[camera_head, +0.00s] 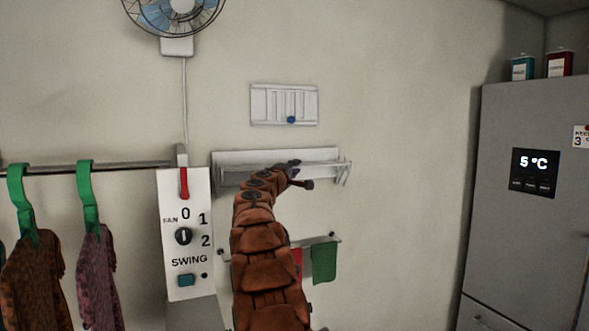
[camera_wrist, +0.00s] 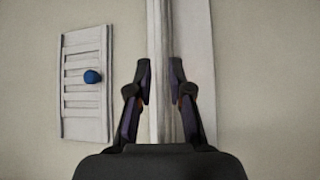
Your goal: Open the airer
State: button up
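The airer (camera_head: 235,176) is a white wall-mounted rack with a long back plate and a front rail, at the middle of the head view. In the wrist view its white rail (camera_wrist: 158,35) runs from the top down between my fingers. My gripper (camera_head: 298,174) is at the airer's front, right of its middle, and partly hides it. In the wrist view my gripper (camera_wrist: 160,80) has its two dark fingers apart, one on each side of the rail. Whether they touch the rail cannot be told.
A white vent with a blue knob (camera_head: 291,119) is on the wall above the airer. A fan switch panel (camera_head: 185,235) and hanging clothes (camera_head: 97,275) are at left. A small rail with a green cloth (camera_head: 324,262) is below. A grey fridge (camera_head: 505,220) stands at right.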

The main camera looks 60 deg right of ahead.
grip_shut()
dwell(0.4)
jog(key=s+a+b, duration=0.7)
jog(key=s+b, duration=0.1)
jog(key=s, duration=0.3)
jog(key=s+a+b, duration=0.7)
jog(key=s+b, duration=0.2)
jog(key=s, duration=0.2)
jog(key=shift+s+a, duration=0.15)
jog(key=shift+a, duration=0.25)
jog(key=shift+o, duration=1.9)
grip_release()
